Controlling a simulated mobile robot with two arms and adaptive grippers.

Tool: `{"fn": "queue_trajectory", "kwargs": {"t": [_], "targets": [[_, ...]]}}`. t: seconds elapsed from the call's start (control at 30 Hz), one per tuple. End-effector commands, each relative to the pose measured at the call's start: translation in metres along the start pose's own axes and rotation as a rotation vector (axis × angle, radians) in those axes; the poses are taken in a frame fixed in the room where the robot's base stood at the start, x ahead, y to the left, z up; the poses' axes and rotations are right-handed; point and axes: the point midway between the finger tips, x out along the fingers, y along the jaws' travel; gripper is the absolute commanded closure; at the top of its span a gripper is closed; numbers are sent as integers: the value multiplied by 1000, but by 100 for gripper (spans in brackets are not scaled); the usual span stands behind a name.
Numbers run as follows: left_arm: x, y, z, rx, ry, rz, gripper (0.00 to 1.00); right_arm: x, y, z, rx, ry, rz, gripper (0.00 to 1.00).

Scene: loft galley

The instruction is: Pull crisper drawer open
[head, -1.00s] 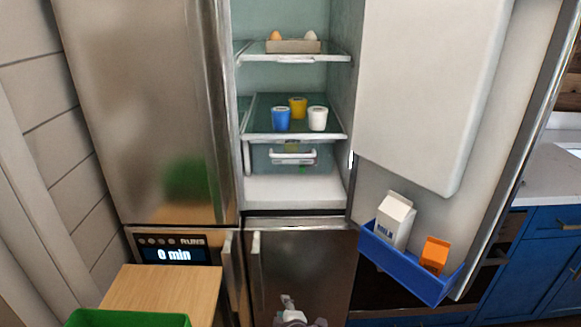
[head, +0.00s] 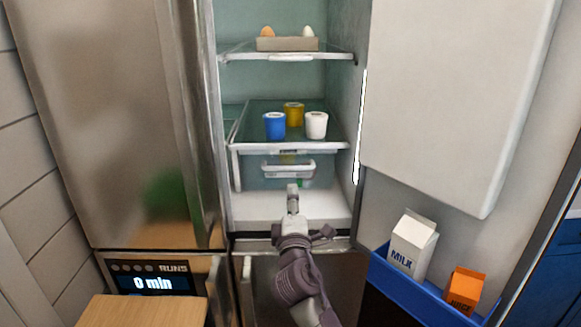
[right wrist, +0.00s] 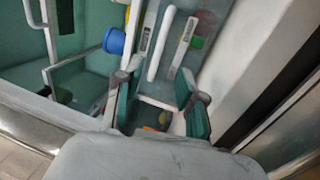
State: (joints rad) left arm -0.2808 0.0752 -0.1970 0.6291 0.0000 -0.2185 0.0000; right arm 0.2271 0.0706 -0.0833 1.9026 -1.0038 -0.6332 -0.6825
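The crisper drawer (head: 247,181) is a clear bin under the lower fridge shelf, and it looks shut. Its white bar handle (head: 288,168) is on its front. My right gripper (head: 293,190) is in front of the drawer, a little below the handle in the head view. In the right wrist view, the two fingers of the right gripper (right wrist: 158,100) are spread apart with nothing held between them. A white bar that looks like the handle (right wrist: 160,45) lies ahead of the fingertips, apart from them. My left gripper is not in view.
Blue (head: 274,125), yellow (head: 294,113) and white (head: 316,124) cups stand on the shelf above the drawer. An egg carton (head: 287,44) is higher up. The open fridge door at right holds a milk carton (head: 412,245) and an orange juice carton (head: 464,290) in a blue bin (head: 415,298).

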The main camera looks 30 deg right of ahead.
Motion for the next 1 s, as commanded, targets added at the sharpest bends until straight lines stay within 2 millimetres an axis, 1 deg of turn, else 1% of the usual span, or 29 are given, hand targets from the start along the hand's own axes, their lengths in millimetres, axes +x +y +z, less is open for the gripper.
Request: {"fn": "queue_trajectory", "kwargs": {"t": [0.03, 0.2, 0.27, 0.37, 0.5, 0.6, 0.7, 0.8, 1.0], "targets": [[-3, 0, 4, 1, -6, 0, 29, 10, 3, 1, -1, -1, 1, 61], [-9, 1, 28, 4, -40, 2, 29, 48, 2, 1, 0, -1, 1, 61], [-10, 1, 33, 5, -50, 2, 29, 61, 2, 0, -1, 0, 1, 61], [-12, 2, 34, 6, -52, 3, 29, 81, 2, 0, 1, -1, 1, 61], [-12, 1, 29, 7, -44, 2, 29, 102, 1, 0, 1, -1, 0, 61], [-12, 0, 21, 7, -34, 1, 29, 112, 0, 0, 0, 0, 0, 61], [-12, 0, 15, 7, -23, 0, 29, 118, 0, 0, 1, 0, -1, 61], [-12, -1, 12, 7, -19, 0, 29, 120, 0, 0, 2, 1, -1, 61], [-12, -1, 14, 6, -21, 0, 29, 120, 0, 0, 2, 1, -1, 61]]}}
